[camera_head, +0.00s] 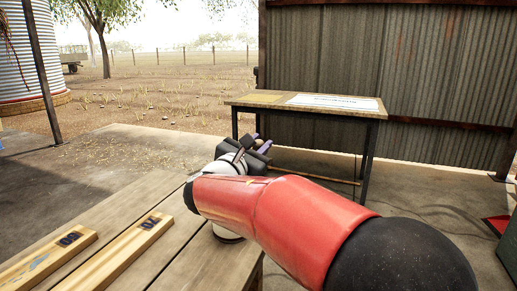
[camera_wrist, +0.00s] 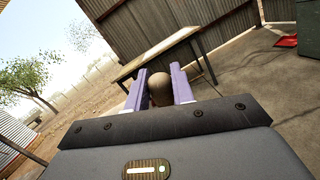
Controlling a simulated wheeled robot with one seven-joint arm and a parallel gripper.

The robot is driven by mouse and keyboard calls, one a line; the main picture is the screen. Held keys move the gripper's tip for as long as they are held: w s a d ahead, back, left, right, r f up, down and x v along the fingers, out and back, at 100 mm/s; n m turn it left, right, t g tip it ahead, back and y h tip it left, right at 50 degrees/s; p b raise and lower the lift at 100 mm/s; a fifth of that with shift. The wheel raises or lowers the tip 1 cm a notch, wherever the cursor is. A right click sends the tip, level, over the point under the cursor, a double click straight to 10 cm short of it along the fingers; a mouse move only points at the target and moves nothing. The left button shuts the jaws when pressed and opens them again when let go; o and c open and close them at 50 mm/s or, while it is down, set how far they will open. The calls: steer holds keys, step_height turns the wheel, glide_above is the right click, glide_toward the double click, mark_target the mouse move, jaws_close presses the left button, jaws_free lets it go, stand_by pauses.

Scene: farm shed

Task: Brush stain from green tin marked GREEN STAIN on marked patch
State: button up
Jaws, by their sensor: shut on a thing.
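My gripper (camera_head: 261,142) is out over the far end of the near bench, with its purple fingers pointing away toward the back table. In the wrist view the fingers (camera_wrist: 161,86) are shut on a brown rounded thing (camera_wrist: 160,92), which looks like the end of a brush handle. Its bristles are not visible. Two pale boards lie on the near bench, the left board (camera_head: 50,258) with a bluish mark and the right board (camera_head: 120,252), each with a dark printed label. I cannot make out a green tin or a clearly marked patch.
The near bench (camera_head: 182,247) fills the lower left. A back table (camera_head: 375,114) by the corrugated wall bears a white printed sheet (camera_head: 335,102) and a yellowish strip (camera_head: 258,99). A red thing (camera_head: 499,226) and a green box (camera_head: 507,254) are at the right edge. Concrete floor is open at left.

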steer(key=shift+r, duration=2.05)
steer(key=shift+s, duration=0.15)
